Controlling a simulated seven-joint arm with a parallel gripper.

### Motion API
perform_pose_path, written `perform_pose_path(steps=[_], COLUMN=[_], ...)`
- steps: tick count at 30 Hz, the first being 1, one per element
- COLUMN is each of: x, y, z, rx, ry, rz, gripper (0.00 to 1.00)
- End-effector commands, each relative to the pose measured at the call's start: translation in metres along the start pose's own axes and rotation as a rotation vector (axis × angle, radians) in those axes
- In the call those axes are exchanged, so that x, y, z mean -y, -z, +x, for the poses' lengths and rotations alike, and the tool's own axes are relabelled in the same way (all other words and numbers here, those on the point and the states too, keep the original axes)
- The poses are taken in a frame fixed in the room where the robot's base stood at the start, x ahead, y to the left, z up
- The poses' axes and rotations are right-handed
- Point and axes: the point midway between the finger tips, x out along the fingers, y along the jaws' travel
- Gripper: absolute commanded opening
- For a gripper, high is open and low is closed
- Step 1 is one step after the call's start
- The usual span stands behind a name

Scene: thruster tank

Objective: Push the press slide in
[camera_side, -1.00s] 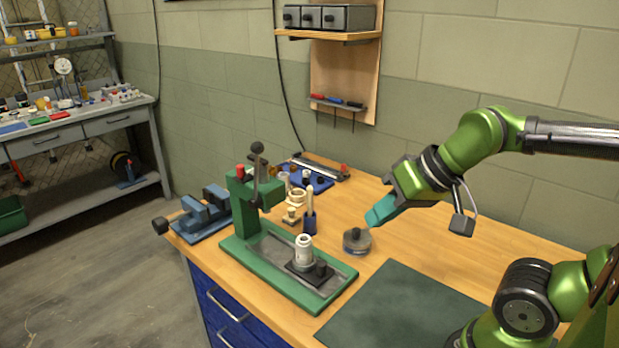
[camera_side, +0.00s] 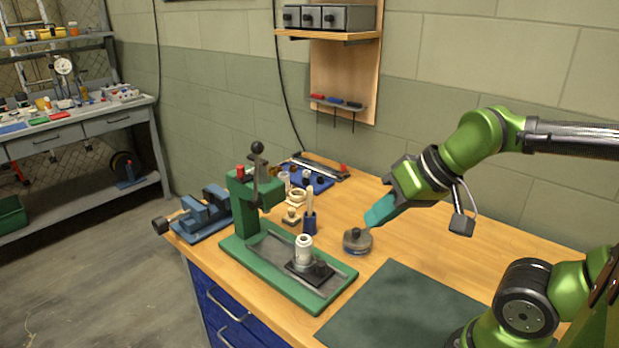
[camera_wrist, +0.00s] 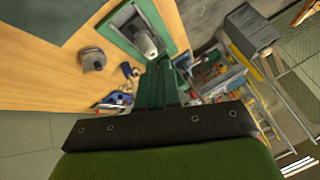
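The green press (camera_side: 243,205) stands on the bench, with a black-knobbed lever and a long base with a grey channel. The press slide (camera_side: 303,272), a dark plate with a black knob, sits toward the near right end of that channel, out from under the press head. A pale grey cylinder part (camera_side: 304,249) stands upright on it; it also shows in the wrist view (camera_wrist: 147,45). My gripper (camera_side: 375,219) has its teal fingers together, empty, in the air above and to the right of the slide, apart from it.
A round grey knobbed part (camera_side: 357,241) sits on the bench below my fingers. A blue holder with a wooden handle (camera_side: 309,222), wooden pieces and a blue vise (camera_side: 205,213) stand around the press. A dark green mat (camera_side: 400,310) lies flat and clear at the front right.

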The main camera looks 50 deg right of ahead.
Motion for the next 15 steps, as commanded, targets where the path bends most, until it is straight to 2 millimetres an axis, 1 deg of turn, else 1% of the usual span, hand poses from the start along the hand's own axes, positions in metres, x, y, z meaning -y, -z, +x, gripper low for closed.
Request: perform_pose_path(steps=[1, 5, 6, 8, 15], x=[0.0, -0.002, -0.001, 0.0, 0.003], y=[0.0, 0.001, 0.005, 0.014, 0.059], z=[0.001, 0.014, 0.019, 0.027, 0.072], rx=[0.005, 0.056, 0.077, 0.121, 0.354], ry=[-0.002, -0.024, -0.037, -0.063, -0.189], rz=[0.001, 0.006, 0.003, -0.008, -0.138], gripper=[0.12, 0.32, 0.38, 0.47, 0.48])
